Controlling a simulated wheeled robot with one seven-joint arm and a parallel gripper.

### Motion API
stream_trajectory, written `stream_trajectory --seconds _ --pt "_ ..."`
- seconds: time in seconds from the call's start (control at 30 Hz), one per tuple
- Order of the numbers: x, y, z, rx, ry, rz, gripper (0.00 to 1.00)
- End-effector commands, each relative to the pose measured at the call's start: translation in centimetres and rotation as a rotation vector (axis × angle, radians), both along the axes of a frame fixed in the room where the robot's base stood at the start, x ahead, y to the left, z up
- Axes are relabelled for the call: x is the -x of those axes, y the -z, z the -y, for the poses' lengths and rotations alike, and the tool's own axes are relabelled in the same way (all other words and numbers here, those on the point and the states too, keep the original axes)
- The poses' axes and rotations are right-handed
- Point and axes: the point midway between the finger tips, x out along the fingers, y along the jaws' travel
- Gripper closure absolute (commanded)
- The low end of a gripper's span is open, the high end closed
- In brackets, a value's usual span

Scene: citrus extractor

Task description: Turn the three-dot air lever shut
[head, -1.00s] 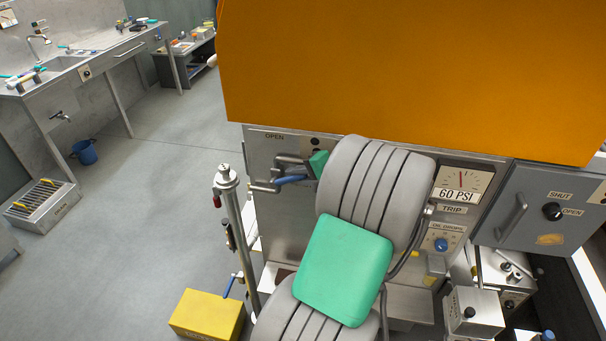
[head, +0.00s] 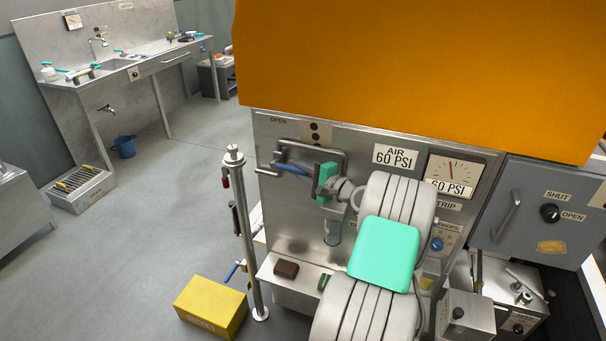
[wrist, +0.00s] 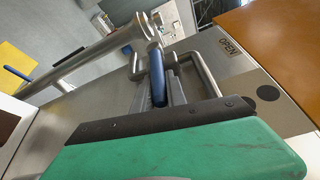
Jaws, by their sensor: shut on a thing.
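The blue-handled air lever (head: 292,168) is on the steel panel (head: 272,213), behind a bent metal guard bar (head: 345,160). Its handle slopes down to the right toward my gripper (head: 319,178). In the wrist view the blue handle (wrist: 158,78) runs down to the dark edge of my green-padded finger (wrist: 175,150). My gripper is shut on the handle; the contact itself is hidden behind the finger. Black dots (head: 314,133) mark a plate above the lever, two of them plain to see. An OPEN label (wrist: 229,47) is near the guard bar.
An orange cover (head: 420,70) overhangs the panel. A steel post (head: 243,230) stands to the left, with a yellow box (head: 211,305) at its foot. A pressure gauge (head: 452,172) reads near 60 PSI. Open floor (head: 160,220) lies left.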

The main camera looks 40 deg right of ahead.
Motion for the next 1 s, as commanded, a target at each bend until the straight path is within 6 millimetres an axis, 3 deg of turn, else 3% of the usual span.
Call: stream_trajectory --seconds 0.27,0.3,0.57,0.83,1.0 --pt "-0.1 0.1 0.0 -0.001 0.002 -0.001 1.0" --pt "-0.1 0.1 -0.1 -0.001 0.002 -0.002 0.81" --pt "-0.1 0.1 -0.2 -0.001 -0.001 -0.002 0.61" --pt "0.2 0.1 0.0 -0.001 0.0 -0.002 0.61" --pt "3.1 0.0 0.5 0.0 0.005 -0.002 0.61"
